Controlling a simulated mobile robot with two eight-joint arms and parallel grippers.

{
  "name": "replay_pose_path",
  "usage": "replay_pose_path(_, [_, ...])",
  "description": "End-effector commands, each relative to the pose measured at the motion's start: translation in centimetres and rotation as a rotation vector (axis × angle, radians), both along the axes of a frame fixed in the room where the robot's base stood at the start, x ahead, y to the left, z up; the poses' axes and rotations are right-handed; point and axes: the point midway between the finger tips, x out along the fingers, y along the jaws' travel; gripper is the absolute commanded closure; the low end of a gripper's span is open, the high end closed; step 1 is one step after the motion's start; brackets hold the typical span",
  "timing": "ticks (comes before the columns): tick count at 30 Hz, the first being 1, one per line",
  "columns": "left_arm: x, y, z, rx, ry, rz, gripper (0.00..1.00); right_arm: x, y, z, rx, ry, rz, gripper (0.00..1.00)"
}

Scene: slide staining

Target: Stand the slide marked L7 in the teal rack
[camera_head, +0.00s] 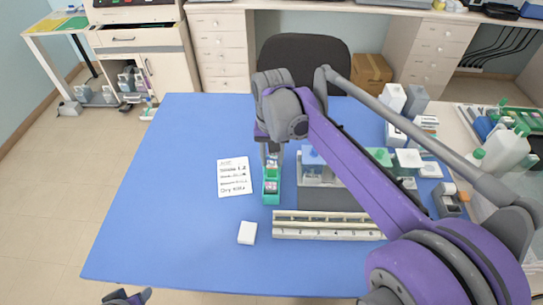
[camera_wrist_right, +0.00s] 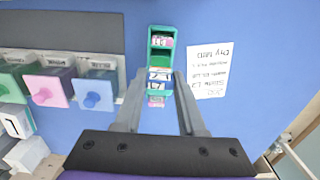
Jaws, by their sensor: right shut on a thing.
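The teal rack (camera_head: 270,198) stands on the blue table below my right gripper; it also shows in the right wrist view (camera_wrist_right: 151,54). A slide with a pink-and-white end (camera_wrist_right: 161,41) is in its far part. My right gripper (camera_wrist_right: 160,76) is shut on a slide (camera_wrist_right: 159,75) with a white, dark-marked end, over the rack's near end. I cannot read its mark surely, nor tell whether its lower edge is inside the rack. In the head view the right gripper (camera_head: 270,158) is partly hidden by its wrist. My left gripper (camera_head: 127,298) is at the bottom edge, jaws unclear.
A written white card (camera_head: 234,176) lies left of the rack. A long numbered cream holder (camera_head: 330,233) and a small white block (camera_head: 247,232) are nearer. Staining jars with coloured lids (camera_wrist_right: 92,95) stand close beside the rack. The table's left side is clear.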

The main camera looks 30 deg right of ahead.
Motion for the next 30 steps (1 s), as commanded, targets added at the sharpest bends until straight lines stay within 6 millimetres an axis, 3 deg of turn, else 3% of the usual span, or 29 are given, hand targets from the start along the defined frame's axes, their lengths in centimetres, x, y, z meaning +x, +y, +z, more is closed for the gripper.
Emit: replay_pose_path(30, [-1.7, 0.0, -5.1, 0.000, 0.032, 0.000, 0.50, 0.0, 0.0, -6.8, 0.000, 0.000, 0.001, 1.00])
